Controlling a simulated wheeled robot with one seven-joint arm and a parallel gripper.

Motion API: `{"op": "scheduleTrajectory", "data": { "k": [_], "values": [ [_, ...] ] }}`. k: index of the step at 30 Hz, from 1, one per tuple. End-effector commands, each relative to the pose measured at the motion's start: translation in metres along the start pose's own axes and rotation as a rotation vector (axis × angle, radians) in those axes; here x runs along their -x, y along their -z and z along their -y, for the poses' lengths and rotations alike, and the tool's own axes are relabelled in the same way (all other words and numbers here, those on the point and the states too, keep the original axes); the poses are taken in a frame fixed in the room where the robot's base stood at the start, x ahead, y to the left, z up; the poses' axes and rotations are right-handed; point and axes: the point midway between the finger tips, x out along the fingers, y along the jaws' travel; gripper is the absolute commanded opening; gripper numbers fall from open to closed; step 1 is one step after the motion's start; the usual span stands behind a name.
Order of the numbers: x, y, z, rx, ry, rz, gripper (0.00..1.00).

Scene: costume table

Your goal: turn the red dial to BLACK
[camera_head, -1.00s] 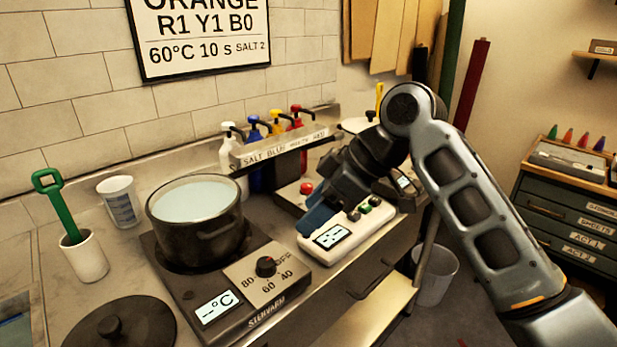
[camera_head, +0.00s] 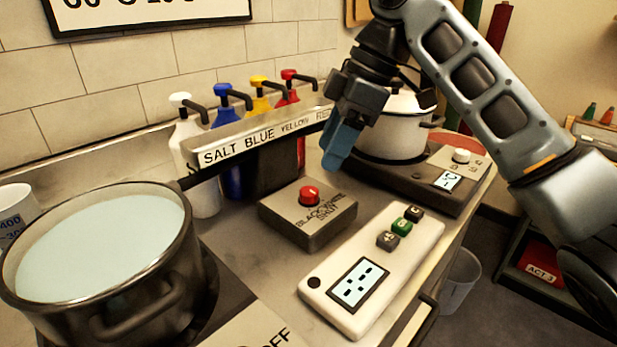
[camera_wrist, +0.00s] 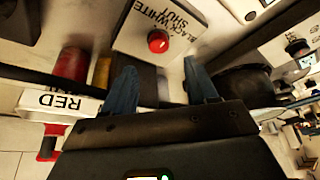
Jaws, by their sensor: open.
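The red dial (camera_head: 309,195) sits on top of a grey box (camera_head: 322,232) on the counter. Its printed labels read BLACK, WHITE and SHUT. In the head view the exact heading of the dial's pointer is too small to tell. In the wrist view the red dial (camera_wrist: 158,41) lies ahead of the fingertips and apart from them. My gripper (camera_head: 338,160) hangs above and to the right of the dial in the head view. Its blue fingers also show in the wrist view (camera_wrist: 160,80), spread apart with nothing between them.
A labelled rack (camera_head: 262,138) with several pump bottles stands behind the box. A white timer (camera_head: 385,262) lies in front. A large pot (camera_head: 105,305) stands at left. A white pot (camera_head: 393,135) on a second hotplate (camera_head: 405,183) is at right.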

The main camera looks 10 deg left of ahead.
Motion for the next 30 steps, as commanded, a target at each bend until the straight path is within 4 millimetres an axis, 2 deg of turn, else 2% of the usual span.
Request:
{"op": "scheduleTrajectory", "data": {
  "k": [5,12,18,29,30],
  "values": [
    [-0.014,-0.001,0.001,-0.001,0.003,0.002,0.58],
    [-0.051,-0.001,0.001,-0.002,0.004,0.002,0.58],
    [-0.072,-0.001,0.000,-0.001,0.002,0.001,0.58],
    [-0.079,-0.001,0.000,0.000,0.001,0.002,0.58],
    [-0.079,-0.001,0.000,0.000,0.001,0.002,0.55]
  ]
}}
